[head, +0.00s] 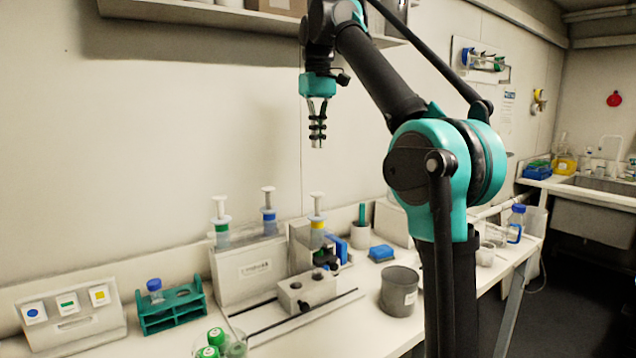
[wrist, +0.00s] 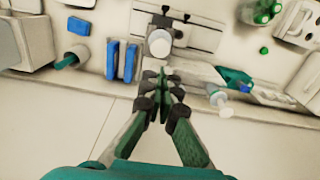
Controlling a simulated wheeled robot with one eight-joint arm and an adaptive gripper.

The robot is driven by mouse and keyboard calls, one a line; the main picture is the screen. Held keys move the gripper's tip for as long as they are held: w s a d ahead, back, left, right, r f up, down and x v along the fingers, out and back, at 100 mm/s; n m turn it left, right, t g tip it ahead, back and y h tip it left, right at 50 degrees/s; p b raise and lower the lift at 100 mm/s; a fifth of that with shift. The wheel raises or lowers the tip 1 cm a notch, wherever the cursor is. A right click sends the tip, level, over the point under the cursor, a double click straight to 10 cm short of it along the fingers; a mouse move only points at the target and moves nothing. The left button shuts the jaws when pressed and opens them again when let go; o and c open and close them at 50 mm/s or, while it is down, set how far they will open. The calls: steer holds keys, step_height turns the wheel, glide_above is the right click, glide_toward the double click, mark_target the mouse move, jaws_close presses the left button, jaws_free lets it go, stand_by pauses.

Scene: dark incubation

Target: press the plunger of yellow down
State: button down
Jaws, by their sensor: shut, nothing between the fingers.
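The yellow-banded syringe (head: 317,238) stands upright in the head view, its white plunger (head: 317,202) sticking up at the top. My gripper (head: 317,138) is above this plunger, pointing down, with a clear gap between them. In the wrist view my fingertips (wrist: 161,78) are together and empty. A round white plunger top (wrist: 159,43) lies just beyond them in that view and looks like the yellow one's. A green-banded syringe (head: 222,230) and a blue-banded syringe (head: 269,222) stand to the left, plungers also raised.
A sign panel with blue, green and yellow labels (head: 68,315) and a teal rack (head: 172,308) are at the left. A grey beaker (head: 399,290) and a blue box (head: 381,253) stand right of the syringes. A shelf (head: 200,14) overhangs the bench; the air around my gripper is free.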

mark_target(318, 193)
step_height(318, 193, down, 11)
steer(key=shift+f, duration=0.2)
stand_by(0.3)
steer(key=shift+f, duration=2.2)
steer(key=shift+r, duration=0.1)
step_height(318, 193, up, 14)
